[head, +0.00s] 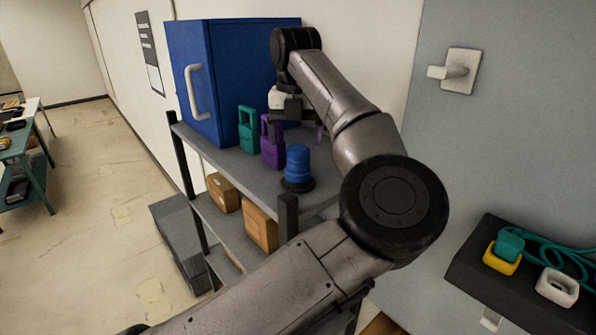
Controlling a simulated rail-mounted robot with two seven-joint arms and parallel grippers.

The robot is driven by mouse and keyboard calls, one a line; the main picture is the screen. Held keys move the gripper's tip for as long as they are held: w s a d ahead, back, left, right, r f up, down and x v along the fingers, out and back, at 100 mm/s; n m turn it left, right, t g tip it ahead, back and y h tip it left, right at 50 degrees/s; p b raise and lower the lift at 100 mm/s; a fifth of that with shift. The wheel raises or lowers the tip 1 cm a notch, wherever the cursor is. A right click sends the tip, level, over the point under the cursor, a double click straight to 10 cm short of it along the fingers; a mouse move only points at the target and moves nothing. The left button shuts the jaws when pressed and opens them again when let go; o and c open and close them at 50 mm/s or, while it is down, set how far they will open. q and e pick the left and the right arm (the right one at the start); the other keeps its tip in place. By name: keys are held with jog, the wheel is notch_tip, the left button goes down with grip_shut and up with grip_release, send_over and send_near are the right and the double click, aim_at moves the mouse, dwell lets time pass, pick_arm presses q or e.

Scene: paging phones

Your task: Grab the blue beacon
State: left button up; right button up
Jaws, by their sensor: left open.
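The blue beacon (298,165) stands upright on a dark round base on the top of the grey shelf unit (222,158), near its front edge. My left gripper (290,112) is open and points down over the shelf top, behind the beacon and apart from it in the picture. Its fingertips are small and hard to make out. My left forearm passes in front of the shelf's right part and hides some of it. My right gripper is not in view.
A purple device (272,146) and a green one (248,128) stand left of the beacon. A blue cabinet (222,75) is behind them. Cardboard boxes (261,228) lie on the lower shelf. A dark wall-mounted ledge (470,262) with yellow and white items is at right.

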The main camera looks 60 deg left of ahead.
aim_at(298, 147)
pick_arm(q)
jog(key=shift+f+p, duration=0.25)
jog(key=shift+p, duration=0.05)
jog(key=f, duration=0.1)
jog(key=f+p, duration=0.1)
jog(key=f, duration=0.1)
jog(key=shift+w+d+f+p, duration=0.1)
jog(key=shift+w+p, duration=0.15)
jog(key=shift+p, duration=0.1)
jog(key=shift+f, duration=0.75)
jog(key=c, duration=1.2)
jog(key=shift+c, duration=0.5)
jog(key=shift+r, duration=0.25)
